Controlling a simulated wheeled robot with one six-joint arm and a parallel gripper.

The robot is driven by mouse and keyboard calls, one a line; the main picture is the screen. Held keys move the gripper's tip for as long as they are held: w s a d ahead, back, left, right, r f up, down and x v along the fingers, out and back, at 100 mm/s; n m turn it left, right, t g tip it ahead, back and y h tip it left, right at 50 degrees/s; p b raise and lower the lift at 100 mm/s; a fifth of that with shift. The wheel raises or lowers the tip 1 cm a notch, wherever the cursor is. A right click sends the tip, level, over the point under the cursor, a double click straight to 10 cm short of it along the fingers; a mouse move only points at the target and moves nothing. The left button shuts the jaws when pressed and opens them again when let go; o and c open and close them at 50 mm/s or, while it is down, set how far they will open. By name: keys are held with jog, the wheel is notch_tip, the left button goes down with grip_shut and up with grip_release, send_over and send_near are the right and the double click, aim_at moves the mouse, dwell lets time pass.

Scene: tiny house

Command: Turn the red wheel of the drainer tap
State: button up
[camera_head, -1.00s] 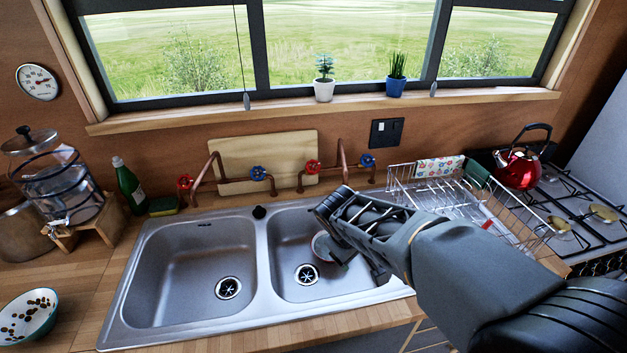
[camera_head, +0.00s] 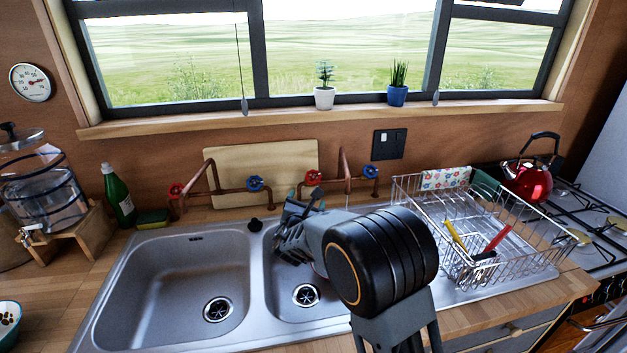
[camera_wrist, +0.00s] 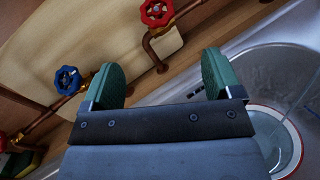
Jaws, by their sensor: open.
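The right-hand copper tap, the one nearer the drainer (camera_head: 345,164), has a red wheel (camera_head: 312,178) on its left and a blue wheel (camera_head: 371,171) on its right. In the wrist view the red wheel (camera_wrist: 157,12) shows at the top, beyond and between my green fingertips. My gripper (camera_wrist: 162,78) is open, with nothing between its pads. In the head view my gripper (camera_head: 302,203) is over the back of the right basin, just in front of and below the red wheel. It appears apart from the wheel. My arm hides part of the right basin.
The left tap has its own red wheel (camera_head: 176,190) and blue wheel (camera_head: 255,183); that blue wheel (camera_wrist: 68,80) is left of my fingers in the wrist view. A cutting board (camera_head: 262,160) leans behind. A red-rimmed bowl (camera_wrist: 297,150) sits in the basin. The wire rack (camera_head: 560,235) stands right.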

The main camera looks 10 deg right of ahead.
aim_at(311, 179)
jog(key=shift+n, duration=0.3)
jog(key=p+x, duration=0.1)
jog(key=x, duration=0.6)
jog(key=p+x, duration=0.2)
jog(key=x, duration=0.4)
jog(key=shift+w+r, duration=0.2)
jog(key=shift+w, duration=0.2)
jog(key=shift+c, duration=0.2)
jog(key=c, duration=0.9)
jog(key=shift+m+g+h+b, duration=0.3)
jog(key=shift+m+g+h, duration=0.3)
jog(key=shift+m+h, duration=0.65)
jog(key=shift+m+g+h, duration=0.65)
jog(key=shift+m+g, duration=0.35)
jog(key=shift+m, duration=0.55)
